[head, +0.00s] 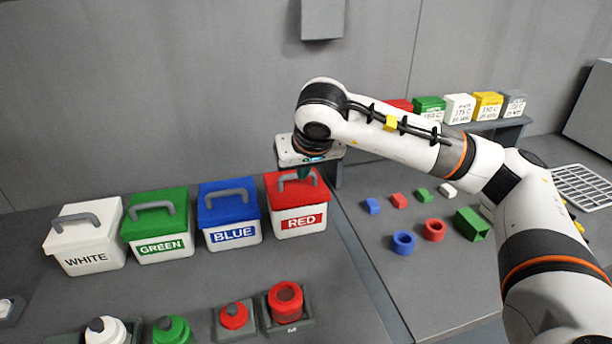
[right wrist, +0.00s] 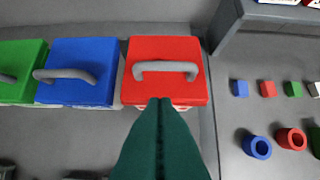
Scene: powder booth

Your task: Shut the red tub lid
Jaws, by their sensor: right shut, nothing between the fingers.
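The red tub (head: 299,222) is a white box with a RED label, at the right end of the tub row. Its red lid (head: 275,188) with a grey handle lies over the top and looks closed; I see no clear gap. It also shows in the right wrist view (right wrist: 165,87). My right gripper (head: 304,172) is shut and empty, with dark green fingers pointing down at the red lid. In the right wrist view its fingertips (right wrist: 159,102) overlap the lid's front edge; whether they touch it I cannot tell. My left gripper is not in view.
Blue (head: 229,213), green (head: 156,221) and white (head: 84,235) tubs stand left of the red one, lids on. Knobs and a red cup (head: 286,302) sit in front. Small blocks and rings (head: 403,243) lie on the right table. Small tubs line a shelf behind my arm.

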